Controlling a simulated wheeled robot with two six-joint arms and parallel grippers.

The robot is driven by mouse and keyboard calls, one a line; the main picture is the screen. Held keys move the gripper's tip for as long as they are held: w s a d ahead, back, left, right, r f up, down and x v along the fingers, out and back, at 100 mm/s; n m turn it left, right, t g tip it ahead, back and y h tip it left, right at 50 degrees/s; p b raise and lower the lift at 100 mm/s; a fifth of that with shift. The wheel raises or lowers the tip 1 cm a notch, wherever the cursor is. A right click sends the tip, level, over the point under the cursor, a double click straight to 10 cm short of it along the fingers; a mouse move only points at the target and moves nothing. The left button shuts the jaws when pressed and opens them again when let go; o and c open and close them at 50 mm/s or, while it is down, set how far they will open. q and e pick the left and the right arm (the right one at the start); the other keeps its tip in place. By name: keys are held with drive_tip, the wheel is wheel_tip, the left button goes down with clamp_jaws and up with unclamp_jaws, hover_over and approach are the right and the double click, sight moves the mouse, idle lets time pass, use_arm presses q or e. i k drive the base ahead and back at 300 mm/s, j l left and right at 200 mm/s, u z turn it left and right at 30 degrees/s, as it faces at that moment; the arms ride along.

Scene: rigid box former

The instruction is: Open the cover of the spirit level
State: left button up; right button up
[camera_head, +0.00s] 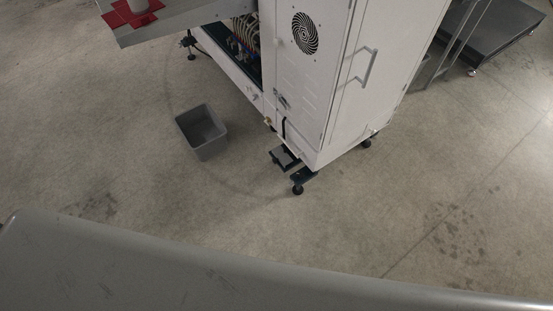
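I cannot make out a spirit level or its cover for certain. A white machine cabinet (297,72) stands at the top middle, with a round vent and a door handle (364,66) on its sides. A small dark flat-topped part (285,157) sits low at its near corner, beside a black levelling foot (298,189); it is too small to tell what it is. Neither of my grippers shows in the head view.
A grey open bin (202,132) stands on the floor left of the cabinet. A metal table with a red cross-shaped piece (133,12) juts out at the top left. A dark low platform (488,38) is at the top right. The floor in front of the cabinet is clear.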

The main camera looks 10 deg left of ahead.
sight(283, 158)
drive_tip(key=j+z, duration=0.1)
drive_tip(key=z, duration=0.4)
drive_tip(key=j+z, duration=0.3)
drive_tip(key=j, duration=0.35)
drive_tip(key=j+z, duration=0.3)
drive_tip(key=j, duration=0.3)
drive_tip(key=k+j+z, duration=0.3)
drive_tip(key=j, duration=0.3)
drive_tip(key=i, duration=0.1)
